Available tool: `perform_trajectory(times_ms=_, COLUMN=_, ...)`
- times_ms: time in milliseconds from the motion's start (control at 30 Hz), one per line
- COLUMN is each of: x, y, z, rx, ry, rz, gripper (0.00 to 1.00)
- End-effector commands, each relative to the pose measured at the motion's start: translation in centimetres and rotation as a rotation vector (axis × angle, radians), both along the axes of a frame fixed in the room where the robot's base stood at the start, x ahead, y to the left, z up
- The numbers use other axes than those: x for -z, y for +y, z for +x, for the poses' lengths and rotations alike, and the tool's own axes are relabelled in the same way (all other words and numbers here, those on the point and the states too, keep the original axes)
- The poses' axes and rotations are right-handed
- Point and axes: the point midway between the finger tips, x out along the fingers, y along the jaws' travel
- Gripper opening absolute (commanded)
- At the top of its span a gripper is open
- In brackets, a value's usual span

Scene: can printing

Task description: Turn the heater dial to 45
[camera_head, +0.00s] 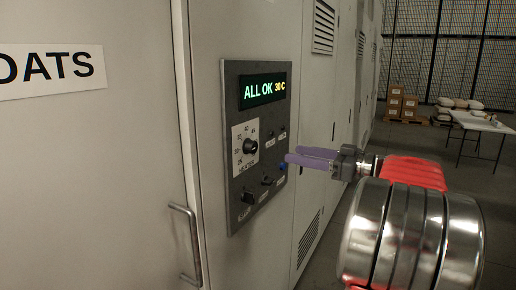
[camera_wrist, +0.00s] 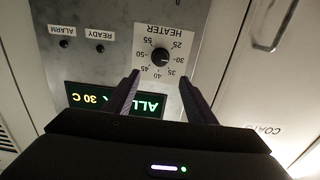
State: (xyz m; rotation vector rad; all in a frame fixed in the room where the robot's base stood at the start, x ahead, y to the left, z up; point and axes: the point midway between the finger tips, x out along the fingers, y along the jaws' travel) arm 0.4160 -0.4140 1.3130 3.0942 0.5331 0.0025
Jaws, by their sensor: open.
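The heater dial (camera_head: 250,147) is a round black knob on a white scale plate on the dark control panel (camera_head: 234,110). In the wrist view the dial (camera_wrist: 160,56) appears upside down, with scale marks from 25 to 55 around it. Its pointer seems to lie toward 30, but is small. The display (camera_head: 264,90) reads ALL OK 30 C. My gripper (camera_head: 294,156) has purple fingers, spread and empty, in front of the panel and right of the dial. In the wrist view my gripper's fingers (camera_wrist: 158,76) point toward the dial from either side, apart from it.
Lower on the panel are black knobs (camera_head: 247,197) and a blue button (camera_head: 283,166). A door handle (camera_head: 187,240) sticks out at lower left. Boxes (camera_head: 394,103), sacks and a white table (camera_head: 482,121) stand far off at right. The floor between is clear.

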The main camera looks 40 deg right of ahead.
Motion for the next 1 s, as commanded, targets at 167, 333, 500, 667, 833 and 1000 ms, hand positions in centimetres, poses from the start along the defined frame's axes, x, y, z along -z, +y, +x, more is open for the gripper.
perform_trajectory(times_ms=167, x=0.0, y=0.2, z=0.4, rx=-0.001, ry=0.001, rz=0.001, gripper=0.5)
perform_trajectory(times_ms=333, x=0.0, y=0.7, z=1.9, rx=-0.002, ry=0.002, rz=0.002, gripper=0.5)
perform_trajectory(times_ms=500, x=0.0, y=1.6, z=4.3, rx=-0.004, ry=0.002, rz=0.002, gripper=0.5)
perform_trajectory(times_ms=667, x=0.0, y=2.4, z=6.6, rx=-0.004, ry=0.003, rz=0.001, gripper=0.5)
perform_trajectory(times_ms=833, x=0.0, y=3.3, z=9.1, rx=-0.003, ry=0.002, rz=0.002, gripper=0.5)
perform_trajectory(times_ms=1000, x=0.1, y=4.1, z=11.4, rx=-0.003, ry=0.003, rz=0.002, gripper=0.5)
